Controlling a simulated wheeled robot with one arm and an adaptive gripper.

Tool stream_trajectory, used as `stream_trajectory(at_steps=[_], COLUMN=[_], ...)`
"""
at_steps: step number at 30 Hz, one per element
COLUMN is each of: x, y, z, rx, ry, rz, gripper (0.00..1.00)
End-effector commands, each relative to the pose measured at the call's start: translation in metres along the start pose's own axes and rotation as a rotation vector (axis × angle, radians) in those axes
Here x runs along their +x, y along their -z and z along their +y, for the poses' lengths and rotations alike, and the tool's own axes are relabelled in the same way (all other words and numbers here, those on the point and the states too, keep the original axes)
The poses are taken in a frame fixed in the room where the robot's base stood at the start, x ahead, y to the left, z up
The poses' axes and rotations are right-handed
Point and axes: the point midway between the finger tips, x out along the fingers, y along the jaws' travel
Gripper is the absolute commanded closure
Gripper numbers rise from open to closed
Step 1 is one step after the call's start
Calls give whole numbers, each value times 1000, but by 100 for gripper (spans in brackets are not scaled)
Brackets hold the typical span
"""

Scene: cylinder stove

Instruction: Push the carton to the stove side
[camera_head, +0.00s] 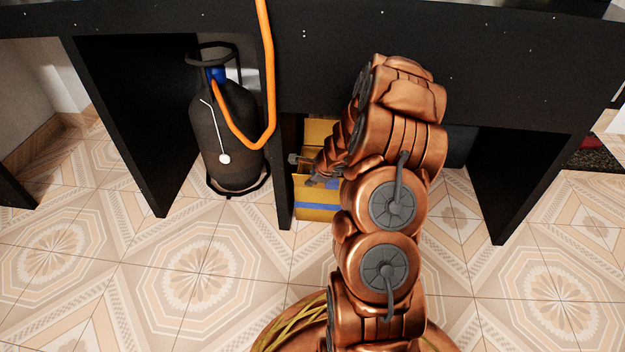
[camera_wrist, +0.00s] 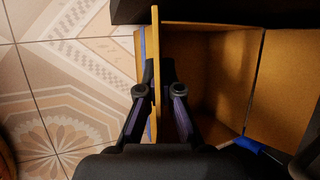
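The carton (camera_head: 316,212) is a yellow-brown open box with blue tape. It stands on the floor under the black counter, right of a black panel, and is partly hidden by my arm. In the wrist view the carton (camera_wrist: 205,75) shows its open inside, with an upright wall or flap running between my fingers. My gripper (camera_wrist: 158,72) has one finger on each side of that wall, with both fingertips appearing to press on it. In the head view my gripper (camera_head: 308,170) is small and partly hidden at the carton. The stove itself cannot be made out.
A dark gas cylinder (camera_head: 228,140) with an orange hose (camera_head: 267,70) stands left of the carton, beyond the black panel (camera_head: 286,180). Another black panel (camera_head: 515,185) stands to the right. The tiled floor (camera_head: 200,270) in front is clear.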

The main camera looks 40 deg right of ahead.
Motion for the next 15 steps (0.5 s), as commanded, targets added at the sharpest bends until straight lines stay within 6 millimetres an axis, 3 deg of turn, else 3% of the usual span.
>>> stream_trajectory(at_steps=[2, 12, 15], x=[0, 0, 0], y=[-1, 1, 2], z=[1, 0, 0], rx=[-1, 2, 3], ry=[-2, 0, 1], rz=[-1, 0, 1], gripper=[100, 65, 65])
